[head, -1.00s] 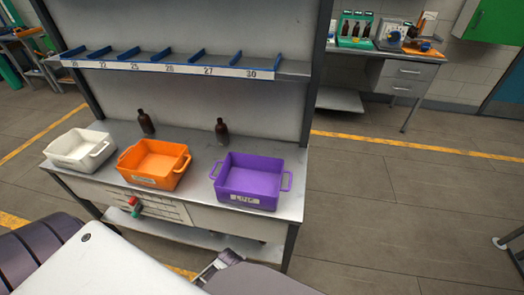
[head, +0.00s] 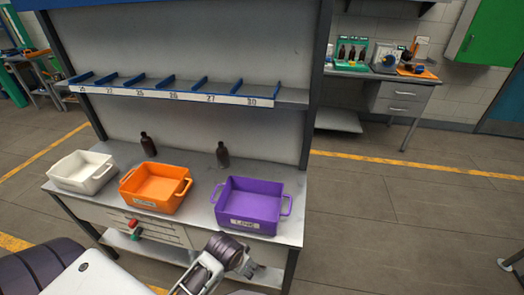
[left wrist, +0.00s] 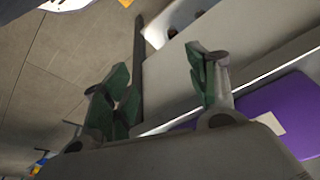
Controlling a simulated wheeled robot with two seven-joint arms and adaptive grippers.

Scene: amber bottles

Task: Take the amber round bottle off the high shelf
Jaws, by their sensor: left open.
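Two dark amber bottles stand upright on the workbench top, one (head: 148,146) behind the orange bin and one (head: 223,156) behind the purple bin. The high shelf (head: 292,96) above them has blue dividers and number labels; I see no bottle on the part in view. My left gripper (head: 215,268) is low in front of the bench, below the purple bin and apart from the bottles. In the left wrist view its green-padded fingers (left wrist: 160,82) are spread with nothing between them. My right gripper is not in view.
A white bin (head: 82,184), an orange bin (head: 151,205) and a purple bin (head: 247,222) line the bench front. The purple bin also shows in the left wrist view (left wrist: 290,115). Dark posts flank the shelf. Clear floor lies to the right, before another bench (head: 400,73).

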